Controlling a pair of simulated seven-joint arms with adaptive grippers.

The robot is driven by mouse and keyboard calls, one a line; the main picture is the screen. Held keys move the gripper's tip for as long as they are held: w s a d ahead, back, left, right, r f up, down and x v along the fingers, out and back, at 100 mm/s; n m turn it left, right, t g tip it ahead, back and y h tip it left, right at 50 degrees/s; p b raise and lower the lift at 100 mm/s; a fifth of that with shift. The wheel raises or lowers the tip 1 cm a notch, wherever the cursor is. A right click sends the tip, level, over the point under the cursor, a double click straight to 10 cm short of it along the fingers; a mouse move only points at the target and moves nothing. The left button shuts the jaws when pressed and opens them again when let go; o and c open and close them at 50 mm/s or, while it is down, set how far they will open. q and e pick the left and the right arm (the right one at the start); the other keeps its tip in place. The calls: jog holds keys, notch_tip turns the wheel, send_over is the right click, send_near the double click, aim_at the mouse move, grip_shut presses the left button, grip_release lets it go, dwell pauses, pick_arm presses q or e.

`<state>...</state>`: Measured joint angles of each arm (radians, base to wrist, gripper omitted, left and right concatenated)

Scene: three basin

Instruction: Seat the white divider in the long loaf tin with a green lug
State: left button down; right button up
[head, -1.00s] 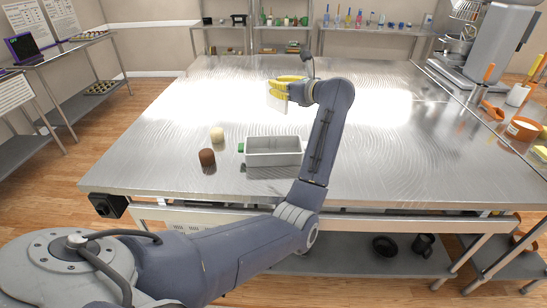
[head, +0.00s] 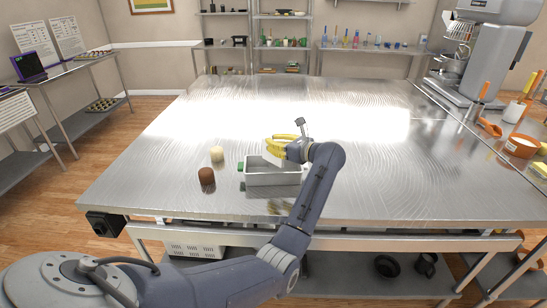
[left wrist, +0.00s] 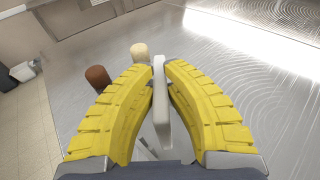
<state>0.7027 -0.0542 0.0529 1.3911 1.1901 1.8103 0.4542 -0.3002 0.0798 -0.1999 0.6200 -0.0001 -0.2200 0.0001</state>
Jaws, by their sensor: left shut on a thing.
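The long loaf tin (head: 272,179) is pale grey and stands near the front middle of the steel table. Its green lug (head: 240,166) is on the left end. My left gripper (head: 286,147) has yellow fingers and is over the tin's back right part. It is shut on the white divider, which shows upright between the fingers in the left wrist view (left wrist: 160,95). In the head view the divider's lower part shows at the tin, but I cannot tell whether it touches. My right gripper is not in view.
A brown cylinder (head: 206,176) and a cream cylinder (head: 217,154) stand on the table left of the tin. The steel table (head: 380,165) is clear to the right and behind. A mixer and orange-handled tools are at the far right.

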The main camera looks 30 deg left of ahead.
aim_at(263, 153)
pick_arm(q)
jog(key=shift+f, duration=2.95)
jog(key=c, duration=1.5)
grip_release()
jog(key=shift+f, duration=0.1)
jog(key=shift+d, duration=0.1)
jog(key=v, duration=1.1)
jog(key=shift+s+d+r, duration=0.1)
jog(key=shift+d+r, duration=0.2)
jog(key=shift+d, duration=0.05)
